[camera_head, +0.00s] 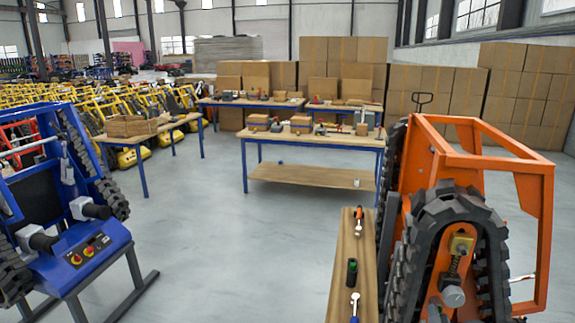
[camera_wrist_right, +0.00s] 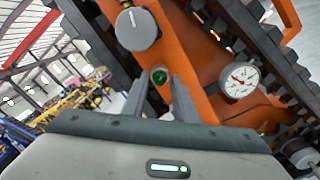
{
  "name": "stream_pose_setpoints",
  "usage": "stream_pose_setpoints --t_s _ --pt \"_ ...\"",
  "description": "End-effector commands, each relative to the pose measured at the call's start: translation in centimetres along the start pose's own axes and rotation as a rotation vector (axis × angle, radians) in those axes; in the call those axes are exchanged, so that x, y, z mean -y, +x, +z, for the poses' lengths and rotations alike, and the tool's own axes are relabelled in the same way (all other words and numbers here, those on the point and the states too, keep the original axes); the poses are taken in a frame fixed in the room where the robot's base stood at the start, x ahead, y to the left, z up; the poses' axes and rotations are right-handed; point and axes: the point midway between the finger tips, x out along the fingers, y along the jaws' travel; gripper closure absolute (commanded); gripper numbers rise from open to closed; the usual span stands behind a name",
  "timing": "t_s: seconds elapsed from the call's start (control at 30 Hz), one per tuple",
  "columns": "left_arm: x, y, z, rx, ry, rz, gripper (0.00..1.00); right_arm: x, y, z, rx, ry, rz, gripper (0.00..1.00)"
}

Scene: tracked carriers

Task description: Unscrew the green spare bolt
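The green spare bolt (camera_wrist_right: 159,75) shows in the right wrist view as a small round green head set in the orange frame of the tracked carrier (camera_wrist_right: 190,55). My right gripper (camera_wrist_right: 160,88) is open, with its two grey fingers apart. The bolt head appears in the gap between the fingertips, and I cannot tell how far beyond them it lies. Nothing is held. The orange carrier (camera_head: 535,190) stands at the right in the head view, where I cannot make out the bolt or my right gripper. My left gripper is not in view.
A grey knob (camera_wrist_right: 137,28) and a white gauge (camera_wrist_right: 240,80) sit close to the bolt. Black tracks flank the frame. A narrow wooden bench (camera_head: 340,293) beside the carrier holds tools.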

Motion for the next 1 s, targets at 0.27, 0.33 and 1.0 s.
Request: stream_pose_setpoints --t_s 0.27,0.33,1.0 --pt "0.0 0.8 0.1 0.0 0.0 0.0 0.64 0.0 0.0 0.1 0.0 0.232 0.001 0.73" --pt "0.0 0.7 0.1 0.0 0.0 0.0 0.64 -0.1 0.0 0.1 0.0 0.23 0.001 0.73" --pt "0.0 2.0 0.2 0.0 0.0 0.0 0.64 0.0 0.0 0.0 0.002 0.98 -0.001 0.73"
